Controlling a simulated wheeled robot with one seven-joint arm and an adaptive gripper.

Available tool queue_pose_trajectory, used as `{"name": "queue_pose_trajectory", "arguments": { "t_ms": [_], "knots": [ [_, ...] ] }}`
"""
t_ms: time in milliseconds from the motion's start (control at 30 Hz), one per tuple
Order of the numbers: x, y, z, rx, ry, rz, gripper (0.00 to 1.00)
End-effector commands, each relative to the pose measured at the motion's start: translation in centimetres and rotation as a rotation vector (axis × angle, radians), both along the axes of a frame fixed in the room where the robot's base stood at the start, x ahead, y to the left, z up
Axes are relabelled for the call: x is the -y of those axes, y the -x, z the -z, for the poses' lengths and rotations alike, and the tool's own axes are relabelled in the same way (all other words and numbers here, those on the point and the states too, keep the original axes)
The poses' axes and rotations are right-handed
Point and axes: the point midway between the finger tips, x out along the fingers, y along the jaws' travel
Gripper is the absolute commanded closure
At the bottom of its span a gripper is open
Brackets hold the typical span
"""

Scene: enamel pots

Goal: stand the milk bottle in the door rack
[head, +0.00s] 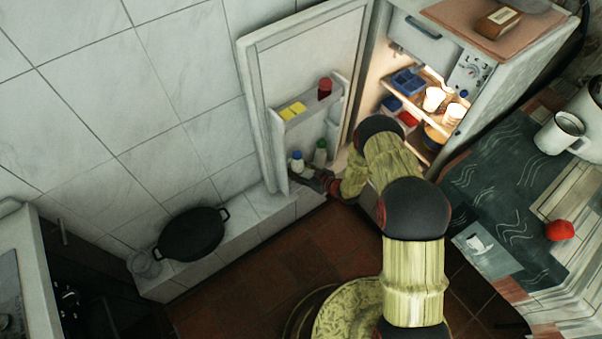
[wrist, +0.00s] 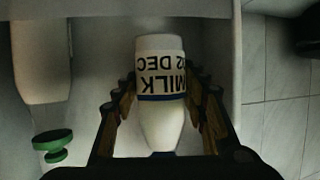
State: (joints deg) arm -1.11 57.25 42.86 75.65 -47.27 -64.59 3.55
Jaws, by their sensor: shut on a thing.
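The milk bottle (head: 297,165) is white with a blue cap and shows at the lower end of the open fridge door in the head view. In the wrist view the milk bottle (wrist: 160,122) lies between the fingers, its "MILK" label facing the camera. My gripper (head: 314,180) is shut on it from both sides. The door rack (head: 309,115) is a pale shelf on the inside of the door. The bottle is at the door's lower rack; I cannot tell whether its base touches the rack floor.
A green-capped bottle (head: 320,155) stands close beside the milk bottle; its cap (wrist: 52,140) shows in the wrist view. Yellow packs (head: 292,110) and a red jar (head: 325,88) sit on the upper rack. A black pan (head: 192,234) rests on the ledge left of the door.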

Motion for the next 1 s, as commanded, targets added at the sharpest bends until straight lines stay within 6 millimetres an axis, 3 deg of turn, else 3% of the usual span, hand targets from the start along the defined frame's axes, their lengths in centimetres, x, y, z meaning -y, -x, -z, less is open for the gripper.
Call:
{"name": "queue_pose_trajectory", "arguments": {
  "t_ms": [600,1000],
  "knots": [
    [-0.2,-0.4,3.4,0.003,-0.001,0.001,1.00],
    [-0.2,-0.4,4.1,0.004,-0.001,0.000,1.00]
  ]
}}
